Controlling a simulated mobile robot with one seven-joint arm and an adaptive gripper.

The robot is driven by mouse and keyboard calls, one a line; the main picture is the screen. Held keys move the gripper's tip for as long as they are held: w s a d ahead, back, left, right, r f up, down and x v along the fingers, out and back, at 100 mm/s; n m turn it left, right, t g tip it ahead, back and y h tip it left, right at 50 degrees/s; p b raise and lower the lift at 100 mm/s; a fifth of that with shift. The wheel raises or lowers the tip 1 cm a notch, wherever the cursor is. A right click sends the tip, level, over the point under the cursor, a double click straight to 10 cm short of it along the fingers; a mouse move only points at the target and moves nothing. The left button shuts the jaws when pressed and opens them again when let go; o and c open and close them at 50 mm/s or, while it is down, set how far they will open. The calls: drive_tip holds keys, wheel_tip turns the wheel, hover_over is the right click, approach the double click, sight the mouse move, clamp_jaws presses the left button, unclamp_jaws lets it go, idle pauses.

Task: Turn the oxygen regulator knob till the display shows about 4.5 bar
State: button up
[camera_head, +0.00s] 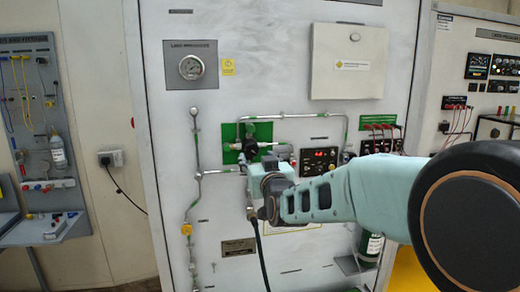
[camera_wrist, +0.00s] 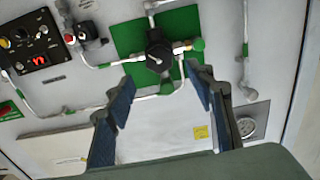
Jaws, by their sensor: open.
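The black regulator knob (camera_wrist: 158,52) sits on a green plate (camera_wrist: 120,37) in the wrist view, with pipes joined to it. It also shows in the head view (camera_head: 250,147), just above my gripper. My gripper (camera_wrist: 162,88) is open and empty, its two blue fingers spread wide. In the wrist view the knob appears beyond the fingertips, between them, and no contact shows. The display (camera_wrist: 38,60) has lit red digits on a black panel; it also shows in the head view (camera_head: 319,153). Its digits are too small to read.
Metal pipes (camera_head: 197,152) run along the panel around the knob. A round pressure gauge (camera_head: 191,67) is at the upper left and a white box (camera_head: 348,62) at the upper right. Cables and sockets (camera_head: 382,138) lie right of the display. A dark hose hangs below my gripper.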

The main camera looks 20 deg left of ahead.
sight(253, 151)
drive_tip(key=p+x, duration=0.2)
drive_tip(key=x, duration=0.5)
drive_tip(key=shift+w+a, duration=0.1)
drive_tip(key=shift+w, duration=0.25)
drive_tip(key=c, duration=1.2)
drive_tip(key=shift+o, duration=0.2)
